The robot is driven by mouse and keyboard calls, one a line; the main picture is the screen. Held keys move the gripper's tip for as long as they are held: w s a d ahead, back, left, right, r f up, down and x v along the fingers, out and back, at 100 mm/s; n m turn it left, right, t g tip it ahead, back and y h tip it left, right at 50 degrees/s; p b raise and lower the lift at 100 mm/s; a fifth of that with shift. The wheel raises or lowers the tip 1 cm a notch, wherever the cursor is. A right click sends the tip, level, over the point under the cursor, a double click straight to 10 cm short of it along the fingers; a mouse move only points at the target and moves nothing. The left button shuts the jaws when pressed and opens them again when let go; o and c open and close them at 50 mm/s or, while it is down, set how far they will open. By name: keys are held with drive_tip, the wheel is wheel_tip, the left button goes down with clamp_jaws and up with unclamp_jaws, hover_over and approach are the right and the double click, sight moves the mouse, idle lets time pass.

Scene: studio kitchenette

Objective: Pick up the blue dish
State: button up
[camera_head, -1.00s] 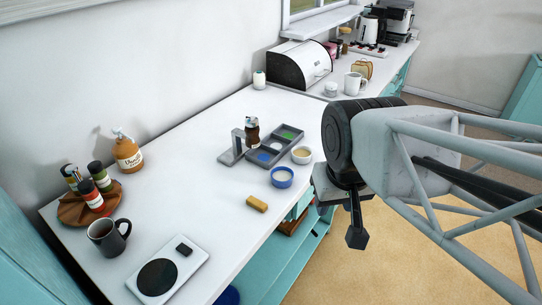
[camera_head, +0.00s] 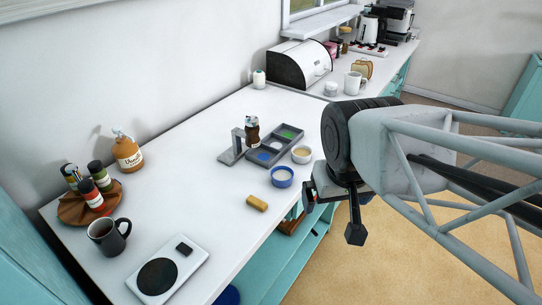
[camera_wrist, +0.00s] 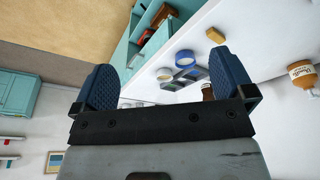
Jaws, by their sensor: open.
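The blue dish (camera_head: 282,177) is a small round bowl with a pale inside, upright on the white counter near its front edge. It also shows in the wrist view (camera_wrist: 185,58), beyond and between my fingers. My gripper (camera_head: 332,215) is to the right of the dish, off the counter's front edge, and apart from it. In the wrist view, the two blue ridged fingers of my gripper (camera_wrist: 157,78) are spread wide with nothing between them.
A cream bowl (camera_head: 302,154) stands close behind the dish, with a grey compartment tray (camera_head: 262,155) beside it. A yellow block (camera_head: 257,203) lies in front. A mug (camera_head: 108,236), scale (camera_head: 168,270) and orange bottle (camera_head: 127,153) are farther left.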

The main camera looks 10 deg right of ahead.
drive_tip(key=w+d+f+n+t+h, duration=0.1)
drive_tip(key=w+d+f+t, duration=0.2)
drive_tip(key=w, duration=0.6)
drive_tip(key=w+d+f+n+t, duration=0.1)
drive_tip(key=w+d+f+t, duration=0.25)
drive_tip(key=w, duration=0.45)
drive_tip(key=n+t+y, duration=0.1)
drive_tip(key=n+y, duration=0.4)
drive_tip(key=y, duration=0.4)
approach(276, 172)
drive_tip(key=s, duration=0.1)
drive_tip(key=shift+s+a+r, duration=0.1)
drive_tip(key=shift+s+r, duration=0.1)
drive_tip(key=shift+x, duration=1.3)
drive_tip(key=shift+w, duration=0.15)
drive_tip(key=shift+x, duration=2.5)
